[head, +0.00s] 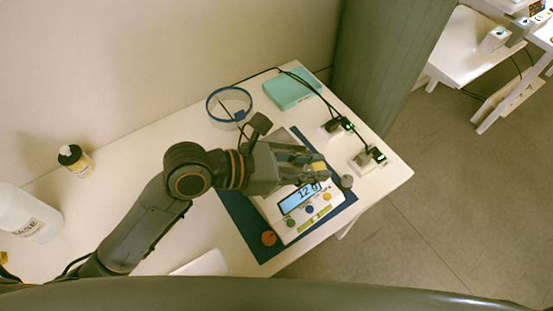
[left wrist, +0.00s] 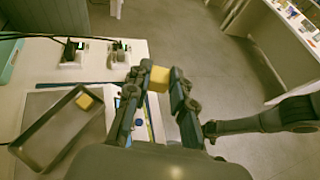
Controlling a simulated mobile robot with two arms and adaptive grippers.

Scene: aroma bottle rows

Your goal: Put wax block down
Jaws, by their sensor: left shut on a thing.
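My left gripper (head: 318,168) is shut on a yellow wax block (head: 320,167), held above the digital scale (head: 291,222). The left wrist view shows the block (left wrist: 159,79) between the two fingertips. A second small yellow block (left wrist: 84,101) lies in a shallow dark tray (left wrist: 40,158) there, apart from the gripper. In the head view my gripper hides most of the scale's pan. The scale's lit display (head: 299,198) shows digits. A dark arm, likely my right one, shows at the right of the left wrist view; its gripper state is unclear.
The scale sits on a blue mat (head: 238,214) near the table's front edge. A teal box (head: 291,89), a blue-rimmed clear container (head: 229,106) and cabled devices (head: 368,159) stand behind. A grey knob (head: 346,181) lies close by. Bottles (head: 75,160) stand at left.

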